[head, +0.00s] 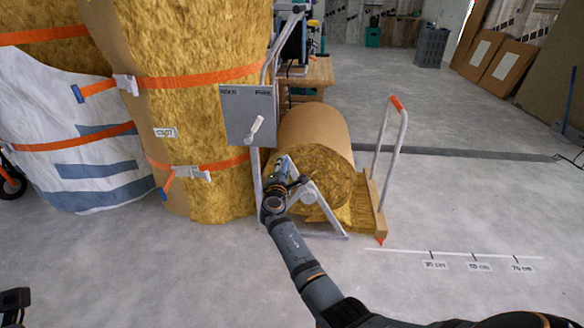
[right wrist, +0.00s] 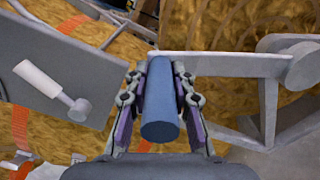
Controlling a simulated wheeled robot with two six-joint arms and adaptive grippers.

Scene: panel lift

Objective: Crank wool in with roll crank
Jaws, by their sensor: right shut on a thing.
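The wool roll (head: 322,175), yellow with a brown paper wrap, lies on its side in a grey stand (head: 321,211). My right gripper (head: 284,176) is at the roll's near end. In the right wrist view, the right gripper (right wrist: 160,85) is shut on the blue-grey handle (right wrist: 160,118) of the roll crank. The crank's flat grey arm (right wrist: 222,65) runs right from behind the handle to a round hub (right wrist: 302,66). In the head view my gripper hides most of the crank.
A grey panel (head: 250,112) with a white lever (head: 255,129) stands just left of the roll. Tall strapped wool bales (head: 190,75) fill the left. A white hoop rail with an orange grip (head: 397,104) stands right. The floor at right is mostly clear.

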